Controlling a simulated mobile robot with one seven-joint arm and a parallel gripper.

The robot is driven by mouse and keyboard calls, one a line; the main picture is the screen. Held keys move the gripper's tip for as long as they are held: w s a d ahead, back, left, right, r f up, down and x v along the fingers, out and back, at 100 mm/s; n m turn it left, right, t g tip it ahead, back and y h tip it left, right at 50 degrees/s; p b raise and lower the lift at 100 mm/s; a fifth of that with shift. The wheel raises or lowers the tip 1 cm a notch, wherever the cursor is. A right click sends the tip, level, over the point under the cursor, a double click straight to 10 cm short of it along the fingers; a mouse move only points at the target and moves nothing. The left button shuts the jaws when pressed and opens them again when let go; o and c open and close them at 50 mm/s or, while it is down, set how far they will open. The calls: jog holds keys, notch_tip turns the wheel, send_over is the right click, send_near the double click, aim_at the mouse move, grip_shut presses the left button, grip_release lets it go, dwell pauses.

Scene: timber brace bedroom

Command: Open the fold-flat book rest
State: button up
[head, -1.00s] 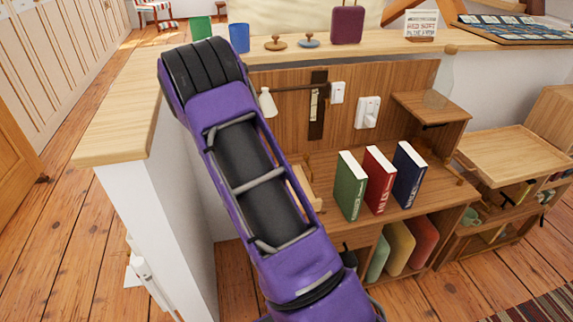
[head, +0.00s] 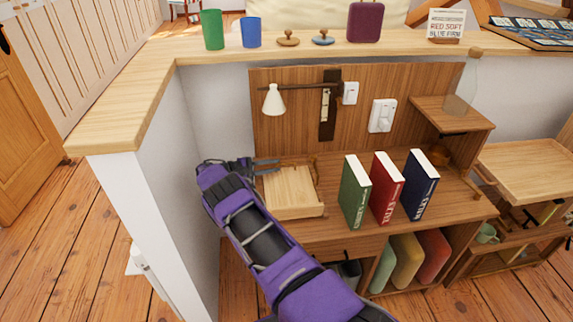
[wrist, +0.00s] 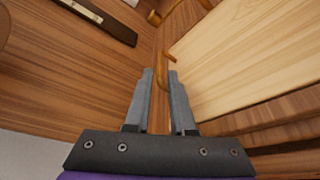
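The book rest (head: 291,190) appears to be the pale wooden board lying nearly flat on the desk shelf, left of the upright books. It fills the right of the wrist view (wrist: 250,60). My gripper (head: 277,165) is at its back left corner, low over the shelf. In the wrist view my gripper (wrist: 159,74) has its two fingers apart, with a gap between them. A thin curved brown wooden piece (wrist: 164,68) shows at the fingertips, partly between them. I cannot tell whether they touch it.
Green, red (head: 385,188) and navy books stand right of the rest. A white cone lamp (head: 273,100) hangs above on the back panel. A white side wall (head: 180,190) is left of my arm. The upper ledge (head: 120,105) holds cups and small items.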

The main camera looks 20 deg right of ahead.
aim_at(285, 164)
jog(key=x, duration=0.5)
jog(key=shift+d, duration=0.1)
grip_shut()
dwell(1.3)
